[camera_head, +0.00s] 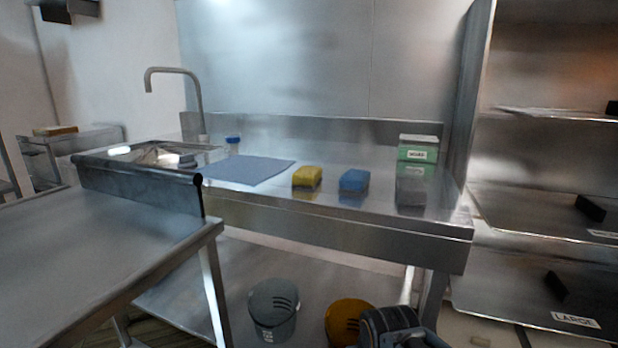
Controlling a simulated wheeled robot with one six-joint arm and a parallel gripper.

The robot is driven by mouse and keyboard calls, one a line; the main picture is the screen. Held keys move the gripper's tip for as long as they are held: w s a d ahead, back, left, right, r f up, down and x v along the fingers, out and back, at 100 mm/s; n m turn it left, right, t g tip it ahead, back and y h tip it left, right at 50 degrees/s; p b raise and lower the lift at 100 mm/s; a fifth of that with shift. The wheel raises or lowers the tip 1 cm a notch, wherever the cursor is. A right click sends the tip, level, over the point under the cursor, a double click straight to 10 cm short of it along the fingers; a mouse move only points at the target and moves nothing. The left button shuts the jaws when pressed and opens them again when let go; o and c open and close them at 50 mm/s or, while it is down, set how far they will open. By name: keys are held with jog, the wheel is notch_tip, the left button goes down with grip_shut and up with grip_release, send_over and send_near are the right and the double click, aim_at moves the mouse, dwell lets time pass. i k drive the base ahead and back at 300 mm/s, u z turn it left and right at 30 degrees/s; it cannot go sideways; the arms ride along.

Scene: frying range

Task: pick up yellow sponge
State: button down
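The yellow sponge (307,177) lies on the steel counter (330,214), near its front edge and about the middle of its length. It is a small block, yellow on top with a darker underside, and nothing covers it. A blue sponge (353,181) of similar shape lies just to its right, with a gap between them. A dark part of my arm shows at the bottom edge, well below the counter. My gripper's fingers cannot be made out, and nothing of mine touches the sponge.
A blue-grey cloth (248,170) lies left of the sponge. A green labelled box (418,149) stands at the counter's right back. A sink (155,154) and tap (176,71) are left. A grey bin (273,308) and yellow bin (346,318) stand below. Shelves (545,195) rise right.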

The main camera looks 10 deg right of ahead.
aim_at(307, 176)
jog(key=u, duration=0.35)
jog(key=k, duration=0.45)
jog(key=u, duration=0.75)
jog(key=i, duration=0.95)
jog(key=z, duration=0.95)
